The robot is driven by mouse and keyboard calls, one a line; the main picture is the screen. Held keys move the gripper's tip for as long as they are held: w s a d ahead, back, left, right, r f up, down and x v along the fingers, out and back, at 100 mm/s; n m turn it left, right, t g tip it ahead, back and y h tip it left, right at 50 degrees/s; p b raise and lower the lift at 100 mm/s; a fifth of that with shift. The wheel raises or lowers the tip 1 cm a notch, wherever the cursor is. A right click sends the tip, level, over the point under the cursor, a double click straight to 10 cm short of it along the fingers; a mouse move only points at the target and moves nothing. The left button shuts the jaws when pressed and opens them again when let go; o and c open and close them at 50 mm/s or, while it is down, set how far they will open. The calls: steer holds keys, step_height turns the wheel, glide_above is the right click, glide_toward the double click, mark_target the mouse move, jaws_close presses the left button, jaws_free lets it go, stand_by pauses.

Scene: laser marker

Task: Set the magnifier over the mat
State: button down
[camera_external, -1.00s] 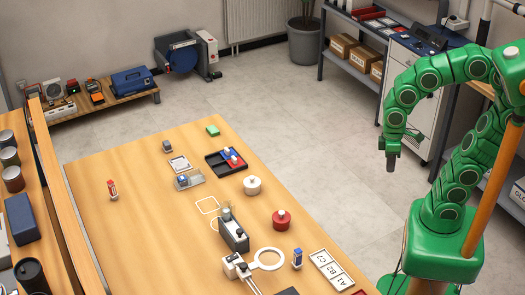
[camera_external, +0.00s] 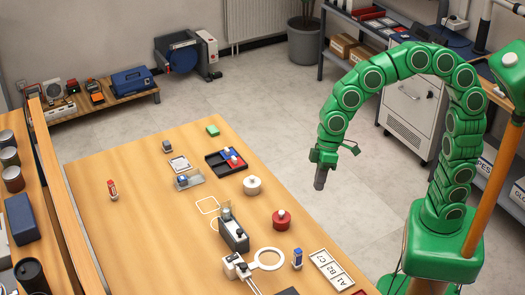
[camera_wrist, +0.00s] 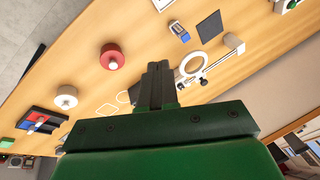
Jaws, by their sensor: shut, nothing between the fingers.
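The magnifier, a white ring (camera_external: 268,259) on a jointed white arm, lies over the near part of the wooden table; the ring also shows in the wrist view (camera_wrist: 192,65). A flat dark square, likely the mat (camera_wrist: 209,27), lies beside the ring on bare wood and apart from it. In the external view only a corner of a dark sheet (camera_external: 287,292) shows at the bottom edge. My gripper (camera_external: 320,181) is shut and empty, pointing down in the air off the table's right side. Its closed fingers (camera_wrist: 158,68) show in the wrist view.
Around the ring stand a blue-and-white block (camera_external: 297,258), a red round knob-topped pot (camera_external: 281,220), a lettered plate (camera_external: 330,269) and a grey device (camera_external: 233,232). A white pot (camera_external: 252,185) and black tray (camera_external: 226,162) stand farther back. The table's left half is mostly clear.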

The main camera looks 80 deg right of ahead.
steer(key=w+a+f+t+y, duration=0.1)
steer(key=w+a+f, duration=0.3)
steer(key=w+a, duration=0.8)
steer(key=w+y, duration=0.1)
steer(key=w, duration=0.3)
steer(key=shift+a, duration=0.4)
steer(key=a+f, duration=0.9)
steer(key=shift+w, duration=0.4)
steer(key=s+a, duration=0.8)
steer(key=shift+s+a, duration=0.25)
steer(key=shift+s, duration=0.1)
